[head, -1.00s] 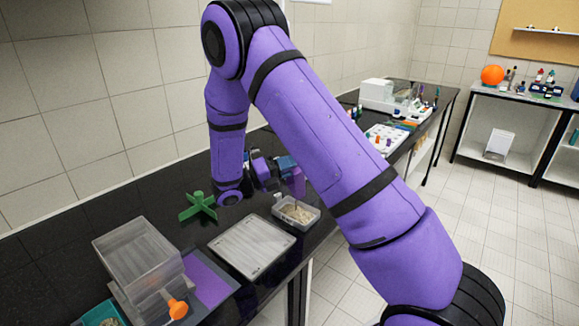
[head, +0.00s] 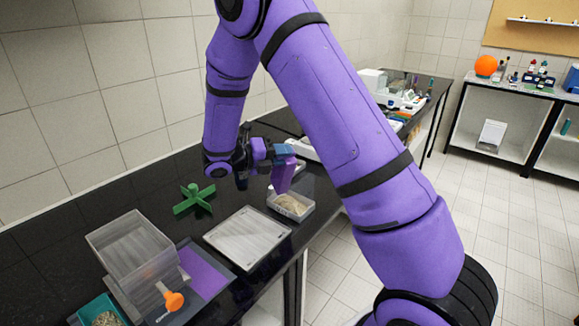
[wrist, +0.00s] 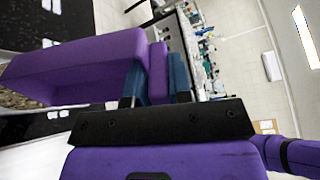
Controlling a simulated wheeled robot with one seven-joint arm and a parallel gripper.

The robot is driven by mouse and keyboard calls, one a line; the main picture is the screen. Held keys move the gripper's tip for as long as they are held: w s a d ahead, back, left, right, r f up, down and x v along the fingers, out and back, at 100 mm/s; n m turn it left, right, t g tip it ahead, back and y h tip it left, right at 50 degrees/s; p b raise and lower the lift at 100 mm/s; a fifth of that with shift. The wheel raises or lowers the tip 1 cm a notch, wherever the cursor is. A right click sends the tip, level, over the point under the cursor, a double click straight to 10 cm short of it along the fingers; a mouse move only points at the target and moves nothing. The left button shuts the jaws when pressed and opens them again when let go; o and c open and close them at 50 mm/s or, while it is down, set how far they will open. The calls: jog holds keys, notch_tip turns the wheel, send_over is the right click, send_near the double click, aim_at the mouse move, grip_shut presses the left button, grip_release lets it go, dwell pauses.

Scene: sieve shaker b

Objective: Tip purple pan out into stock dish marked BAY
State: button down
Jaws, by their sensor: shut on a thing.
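My gripper (head: 262,155) is shut on the purple pan (head: 283,175), which it holds steeply tilted, just above and behind a clear dish (head: 303,215) with a pale grainy heap in it. In the wrist view the blue fingers (wrist: 157,78) grip a narrow purple part of the pan (wrist: 75,62). Brown grains (wrist: 28,98) show at the pan's left lower edge; I cannot tell whether they lie in the pan or below it. The inside of the pan is hidden in the head view. I cannot read any marking on the dish.
A flat pale tray (head: 247,237) lies left of the dish. A green cross-shaped piece (head: 194,199) stands behind it. The black bench (head: 130,195) is clear near the wall.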

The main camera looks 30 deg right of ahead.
jog(key=y, duration=0.1)
jog(key=r+y, duration=0.1)
jog(key=y, duration=0.2)
jog(key=shift+d+r+t+y, duration=0.1)
jog(key=shift+r+t+y, duration=0.15)
jog(key=shift+t+y, duration=0.15)
jog(key=y, duration=0.3)
jog(key=shift+r+n+y, duration=0.3)
jog(key=shift+r+y, duration=0.1)
jog(key=y, duration=0.2)
jog(key=r+t+y, duration=0.1)
jog(key=y, duration=0.3)
jog(key=r+y, duration=0.1)
jog(key=y, duration=0.1)
jog(key=shift+n, duration=0.3)
